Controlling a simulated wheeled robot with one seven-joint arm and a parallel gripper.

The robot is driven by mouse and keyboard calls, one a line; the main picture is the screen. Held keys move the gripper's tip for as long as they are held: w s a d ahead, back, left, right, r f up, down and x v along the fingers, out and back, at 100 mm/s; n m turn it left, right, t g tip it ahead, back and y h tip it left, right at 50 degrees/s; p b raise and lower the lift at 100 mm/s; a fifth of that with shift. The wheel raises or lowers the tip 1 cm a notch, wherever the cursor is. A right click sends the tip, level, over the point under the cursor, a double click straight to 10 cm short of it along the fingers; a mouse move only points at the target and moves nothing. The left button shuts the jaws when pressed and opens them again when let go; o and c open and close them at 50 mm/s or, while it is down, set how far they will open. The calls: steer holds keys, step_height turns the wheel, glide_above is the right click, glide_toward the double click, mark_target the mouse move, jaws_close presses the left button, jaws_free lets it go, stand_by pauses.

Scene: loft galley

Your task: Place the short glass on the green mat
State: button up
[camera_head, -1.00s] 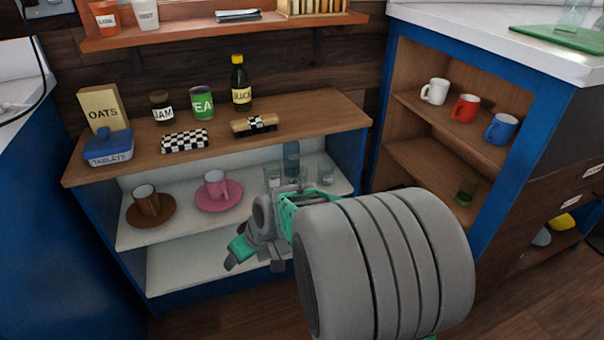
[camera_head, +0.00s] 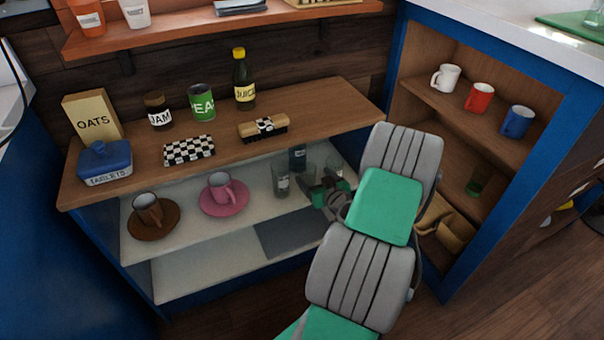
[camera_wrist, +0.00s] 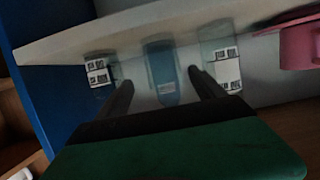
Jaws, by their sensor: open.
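Two clear glasses stand on the middle shelf of the low unit, one on the left (camera_head: 282,181) and one on the right (camera_head: 336,166), partly behind my gripper. I cannot tell which is the short one. A dark blue bottle (camera_head: 298,158) stands behind them. My gripper (camera_head: 326,190) is open and empty at the shelf front. In the wrist view, its fingers (camera_wrist: 160,78) point at the blue bottle, with a labelled glass on the left (camera_wrist: 98,72) and on the right (camera_wrist: 227,70). The green mat (camera_head: 577,27) lies on the white counter with a clear glass object on it.
A pink cup (camera_head: 221,187) and a brown cup (camera_head: 149,209) on saucers share the shelf. The wooden top (camera_head: 225,145) above carries jars, a can and a bottle. A blue-framed cabinet (camera_head: 408,60) on the right holds mugs and a green glass (camera_head: 477,182).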

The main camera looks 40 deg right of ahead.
mark_target(304, 169)
steer(key=x, duration=0.2)
steer(key=b+x, duration=0.1)
steer(key=x, duration=0.4)
steer(key=shift+w+a+b, duration=0.3)
steer(key=shift+a, duration=0.05)
jaws_close()
